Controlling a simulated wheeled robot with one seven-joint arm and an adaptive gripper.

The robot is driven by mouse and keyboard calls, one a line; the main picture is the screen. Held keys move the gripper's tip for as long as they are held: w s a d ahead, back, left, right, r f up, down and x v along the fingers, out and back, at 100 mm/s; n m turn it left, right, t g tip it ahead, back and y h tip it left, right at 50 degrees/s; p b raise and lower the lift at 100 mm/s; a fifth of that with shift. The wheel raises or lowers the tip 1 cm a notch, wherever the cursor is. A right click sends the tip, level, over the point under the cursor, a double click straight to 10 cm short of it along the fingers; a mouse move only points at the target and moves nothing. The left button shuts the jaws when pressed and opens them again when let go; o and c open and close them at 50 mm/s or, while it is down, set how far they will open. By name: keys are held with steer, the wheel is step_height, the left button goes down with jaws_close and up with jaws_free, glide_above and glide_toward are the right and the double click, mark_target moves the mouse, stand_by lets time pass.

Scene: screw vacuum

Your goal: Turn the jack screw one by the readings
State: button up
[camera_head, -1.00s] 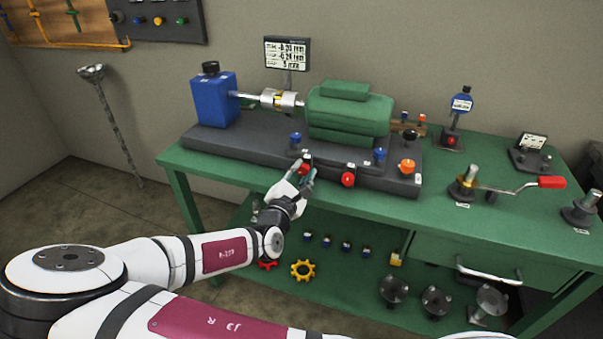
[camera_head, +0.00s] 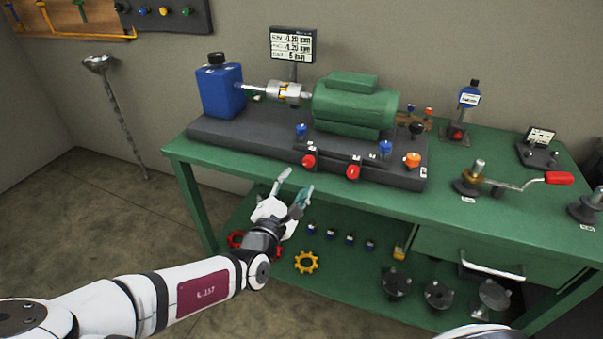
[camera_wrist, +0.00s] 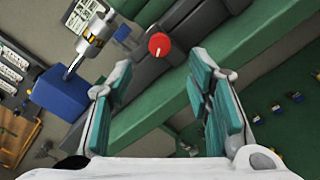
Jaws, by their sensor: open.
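Two red knobs stick out of the front of the dark machine base: the left one (camera_head: 309,161) and the right one (camera_head: 352,172). I cannot tell which is jack screw one. One red knob with a pale mark (camera_wrist: 158,45) shows in the wrist view, beyond my fingertips. My gripper (camera_head: 292,188) is open and empty, below and in front of the left knob, clear of it. Its teal-padded fingers stand apart in the wrist view (camera_wrist: 165,88). A readout display (camera_head: 293,46) stands behind the machine; its digits are too blurred to read surely.
A green motor (camera_head: 356,103), silver coupling (camera_head: 287,92) and blue pump (camera_head: 220,91) sit on the dark base (camera_head: 255,140). Blue knobs (camera_head: 301,130) and an orange knob (camera_head: 412,160) stand nearby. The green bench's front edge (camera_head: 230,167) lies close to my gripper. A red-handled crank (camera_head: 558,178) is at right.

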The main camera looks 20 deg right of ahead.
steer(key=v, duration=0.3)
steer(key=shift+s+a, duration=0.1)
steer(key=shift+s, duration=0.1)
stand_by(0.3)
